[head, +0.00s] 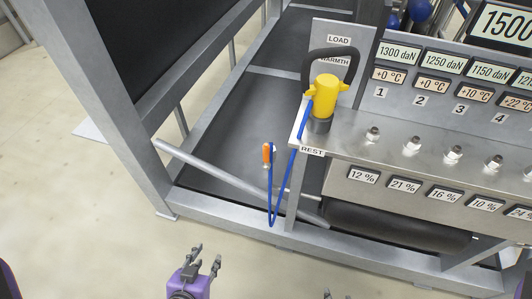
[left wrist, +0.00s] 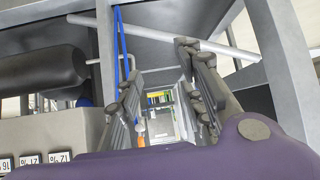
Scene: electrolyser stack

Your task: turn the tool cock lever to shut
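The cock lever (head: 268,154) is a small orange handle beside the blue hose (head: 272,205), below and left of the REST label. It stands upright in the head view. In the left wrist view a small orange patch (left wrist: 141,140) shows low between the fingers, and I cannot tell for sure that it is the lever. My left gripper (head: 206,256) is purple with grey fingers, open and empty, in front of the frame and apart from the lever. Only the fingertips of my right gripper (head: 338,295) show at the bottom edge, so its state is unclear.
A yellow tool (head: 325,95) with a black loop handle stands at the REST place. A grey diagonal bar (head: 225,172) crosses near the lever. A dark cylinder (head: 400,226) lies under the bolted panel (head: 400,165). The floor (head: 90,220) at left is clear.

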